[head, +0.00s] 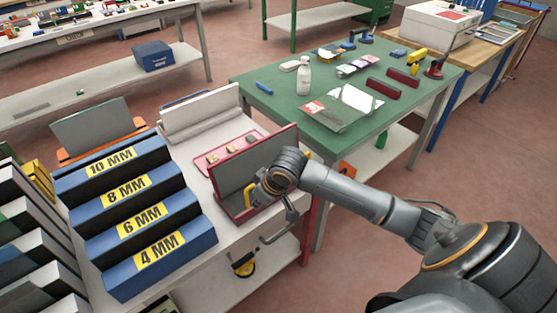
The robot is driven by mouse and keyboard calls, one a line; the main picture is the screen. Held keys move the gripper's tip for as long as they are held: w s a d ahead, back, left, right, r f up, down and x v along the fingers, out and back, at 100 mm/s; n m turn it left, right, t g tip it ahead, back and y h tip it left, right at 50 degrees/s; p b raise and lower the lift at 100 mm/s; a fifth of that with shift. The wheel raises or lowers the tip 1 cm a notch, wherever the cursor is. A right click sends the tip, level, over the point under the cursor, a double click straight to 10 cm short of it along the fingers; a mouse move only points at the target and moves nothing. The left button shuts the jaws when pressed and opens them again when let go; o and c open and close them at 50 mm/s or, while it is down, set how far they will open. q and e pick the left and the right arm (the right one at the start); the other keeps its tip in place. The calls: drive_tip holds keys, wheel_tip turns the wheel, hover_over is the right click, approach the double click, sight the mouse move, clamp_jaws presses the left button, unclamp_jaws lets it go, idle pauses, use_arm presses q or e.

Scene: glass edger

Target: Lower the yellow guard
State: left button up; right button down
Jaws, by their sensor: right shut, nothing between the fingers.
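My right arm reaches in from the lower right, and my right gripper (266,190) is at the front of a small red-framed machine with a grey upright plate (240,165). The gripper is shut with nothing held. A yellow piece (249,196), perhaps part of the yellow guard, shows just left of the gripper; another bit of yellow shows behind my wrist. My wrist hides much of this spot, so I cannot tell the guard's position or whether the gripper touches it. A bent grey bar hangs below the wrist. My left gripper is out of view.
Blue racks labelled 4 to 10 MM (160,250) stand left of the machine. A green table (262,102) behind holds a white bottle (303,75), a glass sheet and tools. A yellow-and-black item (244,266) sits on the lower shelf. Floor at right is clear.

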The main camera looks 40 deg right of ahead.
drive_tip(key=w+d+r+m, duration=0.1)
drive_tip(key=w+d+r, duration=0.2)
drive_tip(key=d+r, duration=0.3)
drive_tip(key=w+d+r+m+h, duration=0.1)
drive_tip(key=w+d+r, duration=0.3)
drive_tip(key=d+r, duration=0.1)
drive_tip(key=shift+d+r+m+t, duration=0.4)
drive_tip(key=shift+d, duration=0.15)
wheel_tip(320, 180, down, 10)
drive_tip(key=p, duration=0.2)
drive_tip(key=shift+w+r, duration=0.25)
drive_tip(key=shift+w, duration=0.1)
